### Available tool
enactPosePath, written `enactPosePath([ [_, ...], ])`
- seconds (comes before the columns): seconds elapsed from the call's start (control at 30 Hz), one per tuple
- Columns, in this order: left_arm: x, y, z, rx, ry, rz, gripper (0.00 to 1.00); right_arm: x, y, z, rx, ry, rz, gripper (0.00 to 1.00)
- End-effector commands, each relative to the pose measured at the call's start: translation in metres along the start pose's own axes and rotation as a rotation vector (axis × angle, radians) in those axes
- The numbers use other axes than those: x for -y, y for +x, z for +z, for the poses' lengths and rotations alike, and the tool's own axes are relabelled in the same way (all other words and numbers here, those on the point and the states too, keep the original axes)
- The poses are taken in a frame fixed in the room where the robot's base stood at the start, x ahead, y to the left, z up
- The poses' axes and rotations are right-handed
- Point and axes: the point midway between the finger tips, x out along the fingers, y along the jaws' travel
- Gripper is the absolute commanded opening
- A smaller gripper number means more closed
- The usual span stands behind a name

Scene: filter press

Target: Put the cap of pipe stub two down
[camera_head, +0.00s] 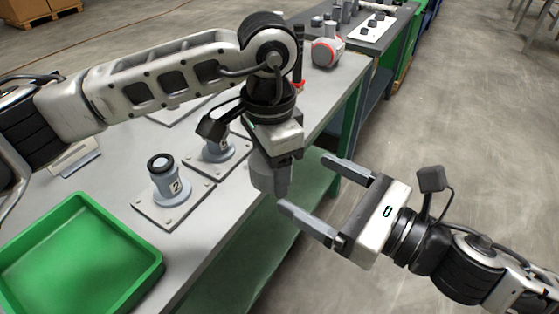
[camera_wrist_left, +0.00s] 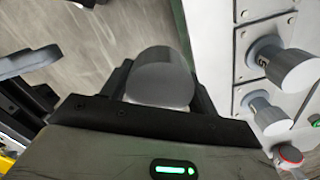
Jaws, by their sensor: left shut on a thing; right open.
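Pipe stub two (camera_head: 168,182), a grey-blue stub marked "2" with a dark ring at its top, stands upright on a square plate on the bench. My left gripper (camera_head: 271,190) is to its right, above the bench's edge, and is shut on a grey cylindrical cap (camera_wrist_left: 162,80), seen between the fingers in the left wrist view.
A second pipe stub (camera_head: 217,147) stands behind stub two, partly hidden by my left arm. An empty green tray (camera_head: 150,268) lies at the front left of the bench.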

Motion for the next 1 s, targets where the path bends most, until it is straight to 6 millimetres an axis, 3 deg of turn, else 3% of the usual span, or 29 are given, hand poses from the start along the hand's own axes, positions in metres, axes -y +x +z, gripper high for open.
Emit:
enactPosePath([
  [0.3, 0.0, 0.0, 0.0, 0.0, 0.0, 0.0, 0.4, 0.0, 0.063, 0.001, 0.004, 0.004, 0.0, 0.85],
  [0.5, 0.0, 0.0, 0.0, 0.0, 0.0, 0.0, 0.4, 0.0, 0.087, 0.0, 0.002, 0.004, -0.001, 0.85],
  [0.93, 0.0, 0.0, 0.0, 0.0, 0.0, 0.0, 0.4, 0.0, 0.095, 0.0, 0.0, 0.004, -0.001, 0.85],
  [1.0, 0.0, 0.0, 0.0, 0.0, 0.0, 0.0, 0.4, 0.0, 0.095, 0.0, 0.0, 0.004, -0.001, 0.66],
])
